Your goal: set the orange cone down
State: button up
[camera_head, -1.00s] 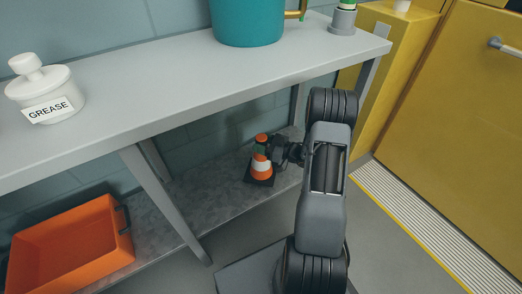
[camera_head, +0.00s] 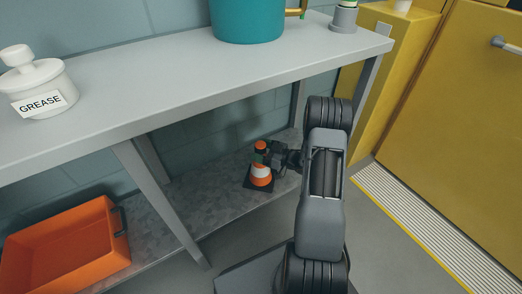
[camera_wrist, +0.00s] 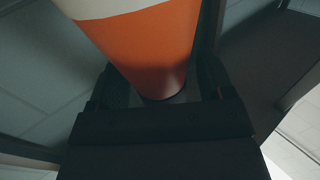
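The orange cone (camera_head: 261,171) has a white band and a dark square base. It is upright at the lower shelf (camera_head: 213,206), under the bench. I cannot tell whether its base touches the shelf. My gripper (camera_head: 261,157) reaches in from the right and is shut on the cone's upper part, below its orange tip. A finger hides part of the cone there. In the wrist view, the cone (camera_wrist: 150,45) runs between the two fingers (camera_wrist: 162,92) and fills the upper middle.
The grey bench top (camera_head: 140,95) lies above the cone and carries a grease jar (camera_head: 38,85) and a teal container (camera_head: 247,18). A bench leg (camera_head: 160,190) and an orange crate (camera_head: 68,250) are to the left. A yellow cabinet (camera_head: 450,100) stands at right.

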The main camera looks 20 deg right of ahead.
jog(key=shift+r, duration=0.2)
jog(key=p+v, duration=0.3)
jog(key=v, duration=0.8)
jog(key=w+r+m+h, duration=0.1)
jog(key=w+r+h, duration=0.4)
jog(key=w+h, duration=0.25)
notch_tip(320, 180, up, 8)
jog(key=a+m+g+h, duration=0.2)
jog(key=m+g+h, duration=0.15)
jog(key=h, duration=0.25)
jog(key=s+a+r+m+g, duration=0.1)
jog(key=s+a+g, duration=0.1)
jog(key=s+a, duration=0.3)
jog(key=s+a+r+m+g+y, duration=0.1)
jog(key=s+a+r+g, duration=0.1)
jog(key=s+a, duration=0.3)
jog(key=s+a+r+m+g, duration=0.1)
jog(key=s+a, duration=0.4)
jog(key=s, duration=0.5)
jog(key=shift+s+a+r+m+g+y, duration=0.1)
jog(key=shift+s+a+m+g+y, duration=0.15)
jog(key=shift+g, duration=0.35)
jog(key=shift+s+a+r+m+g, duration=0.15)
jog(key=shift+m+g, duration=0.15)
jog(key=shift+g, duration=0.25)
